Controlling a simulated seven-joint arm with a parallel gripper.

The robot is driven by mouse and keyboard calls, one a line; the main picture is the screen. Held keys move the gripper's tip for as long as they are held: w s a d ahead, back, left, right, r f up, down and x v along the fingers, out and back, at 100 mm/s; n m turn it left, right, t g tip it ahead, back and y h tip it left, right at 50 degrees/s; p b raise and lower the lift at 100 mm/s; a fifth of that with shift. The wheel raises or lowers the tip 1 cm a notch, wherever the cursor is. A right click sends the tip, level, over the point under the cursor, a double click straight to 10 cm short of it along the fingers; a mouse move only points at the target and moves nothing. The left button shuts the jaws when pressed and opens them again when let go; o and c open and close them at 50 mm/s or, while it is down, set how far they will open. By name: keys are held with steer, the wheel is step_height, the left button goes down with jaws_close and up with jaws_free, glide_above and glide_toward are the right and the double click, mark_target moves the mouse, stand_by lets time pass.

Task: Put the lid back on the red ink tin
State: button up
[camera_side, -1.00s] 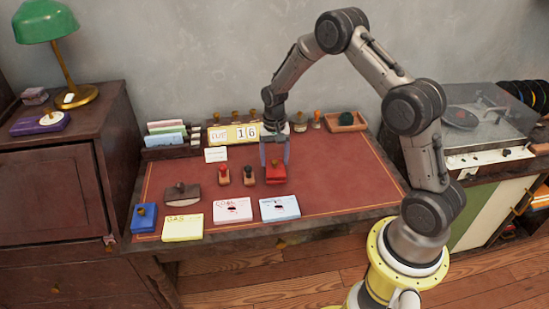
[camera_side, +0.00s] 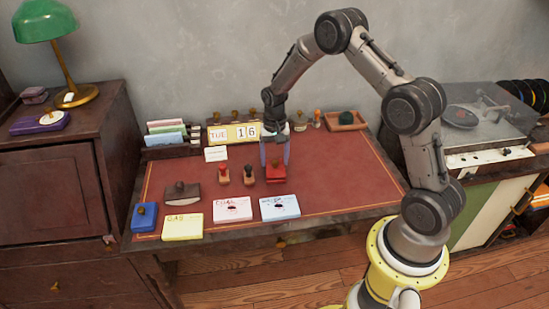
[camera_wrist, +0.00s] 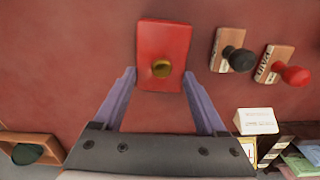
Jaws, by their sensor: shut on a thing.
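The red ink tin's lid (camera_wrist: 164,45), red with a brass knob (camera_wrist: 161,69), is between the fingers of my gripper (camera_wrist: 160,78) in the wrist view. In the side view my gripper (camera_side: 275,160) points down, with its fingers shut on the sides of the red lid. The red tin (camera_side: 275,176) shows as one red block with the lid, on the desk mat right of the stamps. The tin's body is hidden under the lid from the wrist. I cannot tell whether the lid is fully seated or a little above it.
A black-handled stamp (camera_side: 248,176) and a red-handled stamp (camera_side: 223,175) stand close on the left. Paper stacks, including a blue-white one (camera_side: 280,207), lie in front. A calendar (camera_side: 234,133) stands behind. The mat's right side (camera_side: 345,175) is clear.

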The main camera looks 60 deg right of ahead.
steer(key=o, duration=1.3)
steer(key=shift+r, duration=0.1)
steer(key=shift+r, duration=3.4)
jaws_close()
steer(key=shift+f, duration=0.75)
